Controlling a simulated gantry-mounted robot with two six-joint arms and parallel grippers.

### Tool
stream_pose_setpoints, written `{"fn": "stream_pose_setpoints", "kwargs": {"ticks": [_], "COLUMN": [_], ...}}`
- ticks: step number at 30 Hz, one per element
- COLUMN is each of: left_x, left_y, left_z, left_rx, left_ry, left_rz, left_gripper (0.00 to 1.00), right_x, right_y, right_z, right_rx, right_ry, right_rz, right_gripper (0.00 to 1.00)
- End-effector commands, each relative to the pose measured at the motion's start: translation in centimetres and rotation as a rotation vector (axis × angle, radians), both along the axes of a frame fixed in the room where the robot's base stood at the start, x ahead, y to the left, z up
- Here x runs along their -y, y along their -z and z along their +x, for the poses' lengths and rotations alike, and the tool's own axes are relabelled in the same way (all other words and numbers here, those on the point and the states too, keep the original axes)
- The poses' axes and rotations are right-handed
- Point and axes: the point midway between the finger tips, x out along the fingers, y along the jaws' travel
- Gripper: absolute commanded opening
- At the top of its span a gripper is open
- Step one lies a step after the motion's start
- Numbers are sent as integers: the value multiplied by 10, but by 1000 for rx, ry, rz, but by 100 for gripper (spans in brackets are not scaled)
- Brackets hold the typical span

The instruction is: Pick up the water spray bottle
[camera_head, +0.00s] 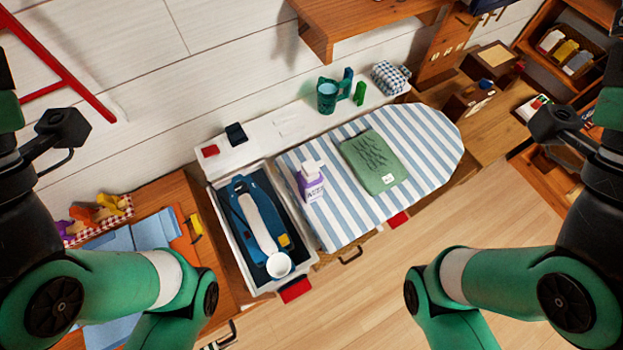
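A bottle with a white top and a purple, white-labelled body (311,186) stands on the striped ironing board (425,125), near its left end. It looks like the spray bottle, but its nozzle is too small to make out clearly. Nothing holds it. My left arm stays at the left edge and my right arm at the right edge, both well apart from the bottle. Neither gripper's fingertips can be seen.
A white-rimmed bin (219,222) holding a blue iron-like object is left of the bottle. A folded green cloth (373,162) lies to its right. Behind are a teal jug (327,97) and a checked bundle (388,77). A wooden shelf (345,22) overhangs the back.

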Motion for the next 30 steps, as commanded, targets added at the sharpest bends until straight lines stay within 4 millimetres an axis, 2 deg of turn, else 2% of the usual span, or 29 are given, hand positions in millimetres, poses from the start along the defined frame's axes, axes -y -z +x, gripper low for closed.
{"fn": "stream_pose_setpoints", "kwargs": {"ticks": [14,30], "left_x": [0,0], "left_y": [0,0], "left_z": [0,0], "left_rx": [-1,0], "left_ry": [0,0], "left_rz": [0,0], "left_gripper": [0,95], "right_x": [0,0], "right_y": [0,0], "right_z": [0,0], "right_rx": [-1,0], "right_ry": [0,0], "right_rz": [0,0], "right_gripper": [100,100]}}
